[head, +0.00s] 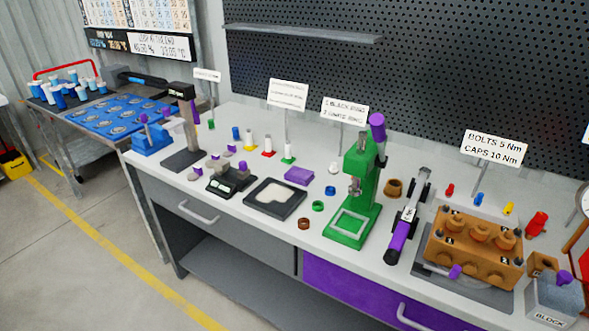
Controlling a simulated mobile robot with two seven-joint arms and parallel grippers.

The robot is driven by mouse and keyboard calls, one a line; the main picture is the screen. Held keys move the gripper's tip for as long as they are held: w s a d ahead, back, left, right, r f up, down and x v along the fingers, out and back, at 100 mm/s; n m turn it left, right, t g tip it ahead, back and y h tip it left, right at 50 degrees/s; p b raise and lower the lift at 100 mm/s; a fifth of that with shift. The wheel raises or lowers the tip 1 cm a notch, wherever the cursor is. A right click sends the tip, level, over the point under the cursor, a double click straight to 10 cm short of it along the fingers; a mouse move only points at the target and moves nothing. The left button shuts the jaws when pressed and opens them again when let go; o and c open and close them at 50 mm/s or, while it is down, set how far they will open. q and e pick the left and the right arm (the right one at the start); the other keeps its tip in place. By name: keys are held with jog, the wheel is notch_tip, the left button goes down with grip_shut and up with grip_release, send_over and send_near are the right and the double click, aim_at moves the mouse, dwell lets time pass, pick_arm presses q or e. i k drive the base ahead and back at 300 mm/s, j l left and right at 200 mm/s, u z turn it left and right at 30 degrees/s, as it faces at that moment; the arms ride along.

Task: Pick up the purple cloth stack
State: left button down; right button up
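The purple cloth stack (299,175) is a small flat purple block lying on the light workbench top (330,240), near the middle of the head view. It sits behind a black tray (290,206) holding a white sheet, and left of a green press. Nothing rests on it. Neither of my grippers shows in this view.
The green arbor press (352,205) stands right of the stack. Small green, blue and brown rings lie in front of it. A sign (288,95) on a post rises behind the stack. A black scale (231,181) stands to the left. Bench room around the stack is narrow.

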aim_at(299, 175)
jog(key=i+j+z, duration=0.1)
jog(key=i+j, duration=0.25)
jog(key=j, duration=0.3)
jog(key=i+j+z, duration=0.15)
jog(key=j, duration=0.2)
jog(key=i+j+z, duration=0.1)
jog(key=j, duration=0.25)
jog(key=i+j+z, duration=0.1)
jog(key=i+j, duration=0.15)
jog(key=j, duration=0.15)
